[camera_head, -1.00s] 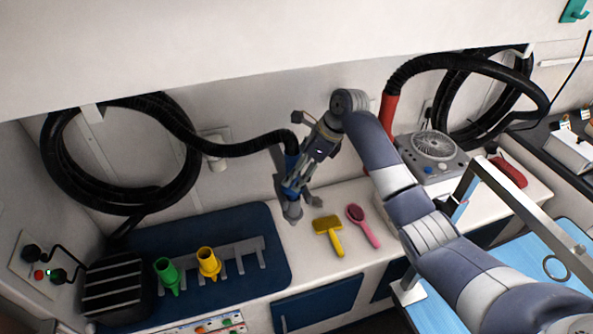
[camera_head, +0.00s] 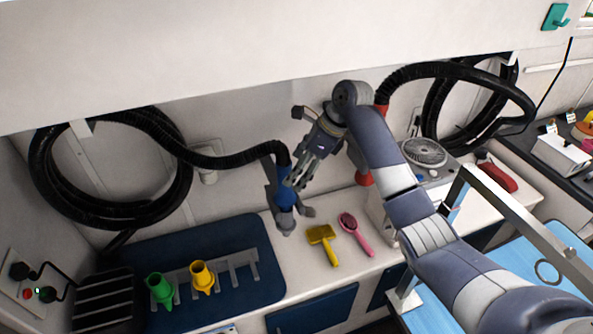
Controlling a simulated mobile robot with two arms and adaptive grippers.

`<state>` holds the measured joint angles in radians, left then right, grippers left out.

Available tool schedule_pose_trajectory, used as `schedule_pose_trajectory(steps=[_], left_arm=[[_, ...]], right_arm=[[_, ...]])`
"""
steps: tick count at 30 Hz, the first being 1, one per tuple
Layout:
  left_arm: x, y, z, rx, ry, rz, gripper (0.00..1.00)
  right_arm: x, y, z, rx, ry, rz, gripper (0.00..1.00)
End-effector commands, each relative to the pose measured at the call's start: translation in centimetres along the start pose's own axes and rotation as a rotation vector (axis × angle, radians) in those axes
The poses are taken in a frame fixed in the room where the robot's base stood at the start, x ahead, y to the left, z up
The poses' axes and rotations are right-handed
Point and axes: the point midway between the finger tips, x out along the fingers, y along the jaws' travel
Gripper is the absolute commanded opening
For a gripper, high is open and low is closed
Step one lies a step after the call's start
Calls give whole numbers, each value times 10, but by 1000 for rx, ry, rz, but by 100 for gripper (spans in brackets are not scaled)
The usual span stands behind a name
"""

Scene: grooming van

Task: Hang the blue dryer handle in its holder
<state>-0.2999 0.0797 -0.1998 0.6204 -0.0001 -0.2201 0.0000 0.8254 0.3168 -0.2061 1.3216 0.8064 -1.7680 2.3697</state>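The blue dryer handle (camera_head: 285,188) hangs nose-down at the end of a black hose, near the back wall above the counter. A grey holder (camera_head: 307,211) shows around it, with a plate behind the handle and a prong at its right. The handle appears to sit in this holder; the exact contact is partly hidden. My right gripper (camera_head: 297,183) is just right of the handle's upper part, its fingers pointing down-left. They look parted and no longer around the handle, though they overlap it in the picture. My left gripper is out of view.
A yellow brush (camera_head: 321,238) and a pink brush (camera_head: 353,232) lie on the counter nearby. Green (camera_head: 160,288) and yellow (camera_head: 203,275) nozzles stand on a blue mat (camera_head: 245,230). A red dryer part (camera_head: 363,178) and fan unit (camera_head: 424,153) are at right. Coiled hoses hang behind.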

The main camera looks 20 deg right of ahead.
Motion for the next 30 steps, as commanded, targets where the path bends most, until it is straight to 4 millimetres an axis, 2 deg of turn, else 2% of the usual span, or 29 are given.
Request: schedule_pose_trajectory(steps=[18, 30], left_arm=[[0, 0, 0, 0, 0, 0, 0], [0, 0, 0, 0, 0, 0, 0]], right_arm=[[-31, 0, 0, 0, -2, -2, 82], [-34, 0, 0, 0, -1, -1, 82]])
